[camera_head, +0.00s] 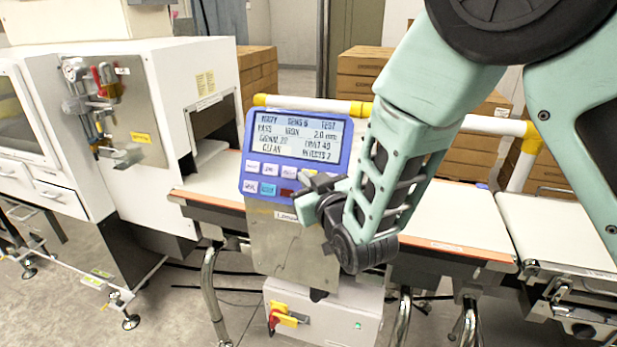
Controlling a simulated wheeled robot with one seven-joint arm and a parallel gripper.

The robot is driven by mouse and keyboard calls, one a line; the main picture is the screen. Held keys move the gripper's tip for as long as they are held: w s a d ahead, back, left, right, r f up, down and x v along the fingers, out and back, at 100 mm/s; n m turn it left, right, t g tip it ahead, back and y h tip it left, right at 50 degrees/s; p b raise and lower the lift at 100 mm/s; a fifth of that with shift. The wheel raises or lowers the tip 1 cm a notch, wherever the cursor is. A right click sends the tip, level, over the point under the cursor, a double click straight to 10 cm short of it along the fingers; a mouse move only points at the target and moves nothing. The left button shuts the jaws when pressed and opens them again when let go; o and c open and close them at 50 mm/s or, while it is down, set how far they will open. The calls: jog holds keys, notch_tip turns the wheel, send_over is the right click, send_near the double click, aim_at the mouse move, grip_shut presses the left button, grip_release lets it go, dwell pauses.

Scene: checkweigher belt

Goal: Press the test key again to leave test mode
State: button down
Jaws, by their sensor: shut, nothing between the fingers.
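The blue control panel (246,180) stands in the middle of the camera view, in front of the belt. Its lit screen (299,138) reads "READY", "SENS 6" and "TEST" along the top, with "IRON 2.0 mm" and "CLEAN" below; the small text is partly blurred. Below the screen are two rows of keys, including a light blue key (268,189) and a dark red key (288,193). The key labels are too small to read. My gripper (305,194) is shut and empty at the panel's lower right. It hides the keys there, and contact cannot be told.
The white belt (465,238) runs behind the panel, with another conveyor (560,235) at right. A white machine (165,90) stands at left. Cardboard boxes (362,75) are stacked behind a yellow-jointed rail. A grey box with a red-yellow switch (283,317) sits below the panel.

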jog(key=shift+w+d+f, duration=0.1)
jog(key=shift+w+f, duration=0.05)
jog(key=shift+w, duration=0.05)
jog(key=shift+w+d+f+b, duration=0.1)
jog(key=shift+w+f+b, duration=0.1)
jog(key=shift+w+b, duration=0.2)
dwell(0.6)
jog(key=shift+s+r, duration=0.1)
jog(key=shift+s, duration=0.05)
dwell(0.3)
jog(key=shift+s+a+r, duration=0.2)
jog(key=shift+s+r, duration=0.1)
jog(key=shift+s, duration=0.3)
jog(key=shift+s+a+r+p, duration=0.1)
jog(key=shift+s+a+r, duration=0.25)
jog(key=shift+s, duration=0.35)
jog(key=shift+s+a+r+p, duration=0.1)
jog(key=shift+s+a+r, duration=0.1)
jog(key=shift+s+r, duration=0.35)
jog(key=shift+s+a+r+p, duration=0.1)
jog(key=shift+s+a+r, duration=0.15)
jog(key=shift+s, duration=0.6)
jog(key=s+a+r+p, duration=0.1)
jog(key=s+r, duration=0.1)
jog(key=s, duration=0.3)
jog(key=shift+a+r, duration=0.4)
